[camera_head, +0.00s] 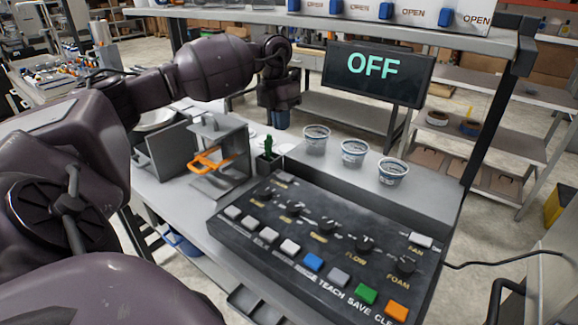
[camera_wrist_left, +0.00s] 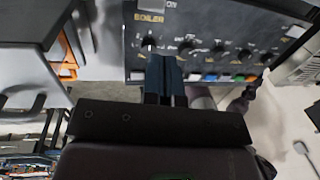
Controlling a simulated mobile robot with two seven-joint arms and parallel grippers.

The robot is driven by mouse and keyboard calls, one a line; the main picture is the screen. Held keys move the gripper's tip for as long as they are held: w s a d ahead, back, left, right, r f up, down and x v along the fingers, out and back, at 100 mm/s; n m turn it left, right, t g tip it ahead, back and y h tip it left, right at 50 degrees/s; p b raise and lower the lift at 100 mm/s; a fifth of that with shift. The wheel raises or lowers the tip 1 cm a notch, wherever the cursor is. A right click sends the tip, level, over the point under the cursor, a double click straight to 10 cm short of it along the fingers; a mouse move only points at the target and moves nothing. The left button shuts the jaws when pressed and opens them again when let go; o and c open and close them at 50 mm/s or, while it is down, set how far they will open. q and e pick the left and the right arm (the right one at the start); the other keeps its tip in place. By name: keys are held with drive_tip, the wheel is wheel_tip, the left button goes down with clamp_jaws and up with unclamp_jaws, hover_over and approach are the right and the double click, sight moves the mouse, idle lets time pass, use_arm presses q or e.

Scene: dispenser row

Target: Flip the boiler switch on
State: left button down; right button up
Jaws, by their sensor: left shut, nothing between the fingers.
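The black control panel (camera_head: 330,245) lies on the bench with knobs and colored buttons. The boiler switch (camera_head: 284,179) looks like a small pale rocker at its far left corner. In the left wrist view the switch (camera_wrist_left: 157,4) is cut by the top edge, between the BOILER label and the word ON. Its tilt is unclear. The screen (camera_head: 376,75) reads OFF. My left gripper (camera_head: 281,120) is shut and empty, pointing down beyond that corner of the panel. In the left wrist view its fingertips (camera_wrist_left: 165,60) appear below the label and a knob. My right gripper is not in view.
Several patterned cups, including one nearest my gripper (camera_head: 316,139), stand on the ledge behind the panel. A grey stand with an orange handle (camera_head: 208,161) and a small green plant (camera_head: 267,147) are left of the panel. A shelf with blue-fronted dispensers (camera_head: 386,10) hangs above.

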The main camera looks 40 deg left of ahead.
sight(289, 177)
use_arm(q)
drive_tip(key=f, duration=0.4)
drive_tip(key=d+f, duration=0.1)
drive_tip(key=f, duration=0.3)
drive_tip(key=d+f, duration=0.1)
drive_tip(key=f, duration=0.3)
drive_tip(key=shift+w+f, duration=0.2)
drive_tip(key=shift+f, duration=0.75)
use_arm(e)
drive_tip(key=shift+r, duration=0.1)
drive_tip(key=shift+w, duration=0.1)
use_arm(q)
drive_tip(key=shift+d+f+y, duration=0.15)
drive_tip(key=shift+f+y, duration=0.2)
drive_tip(key=shift+y, duration=0.05)
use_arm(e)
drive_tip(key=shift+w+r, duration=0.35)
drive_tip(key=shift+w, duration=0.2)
